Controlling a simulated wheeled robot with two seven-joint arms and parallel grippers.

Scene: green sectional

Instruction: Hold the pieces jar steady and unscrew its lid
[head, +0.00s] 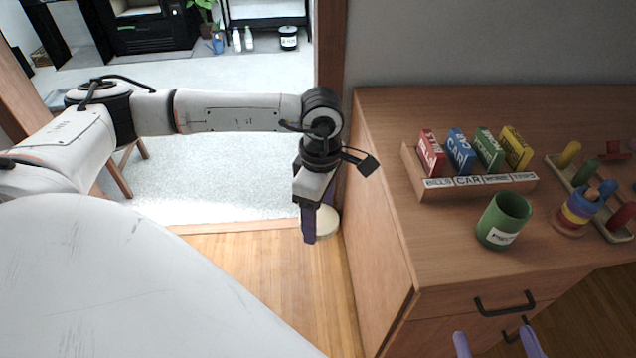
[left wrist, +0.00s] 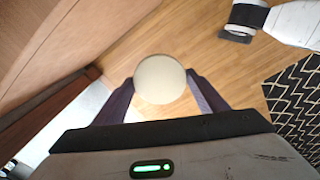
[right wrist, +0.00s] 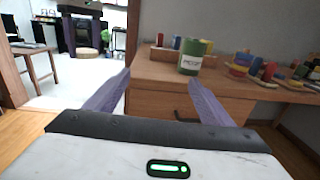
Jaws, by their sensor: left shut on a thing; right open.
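The green pieces jar (head: 503,222) stands upright on the wooden cabinet top, its mouth uncovered and its white label partly readable. It also shows in the right wrist view (right wrist: 190,62). My left gripper (head: 310,228) is shut on a round cream lid (head: 325,223), off the cabinet's left side and well apart from the jar. The lid fills the space between the fingers in the left wrist view (left wrist: 160,79). My right gripper (head: 493,345) is open and empty in front of the cabinet, not touching the jar. Only its fingertips show in the head view.
A wooden holder (head: 480,188) with several coloured boxes stands behind the jar. A stacking-ring toy (head: 573,213) and a peg toy (head: 620,225) are to its right. The cabinet top (head: 450,262) is bare in front. Its drawer handle (head: 505,304) sticks out.

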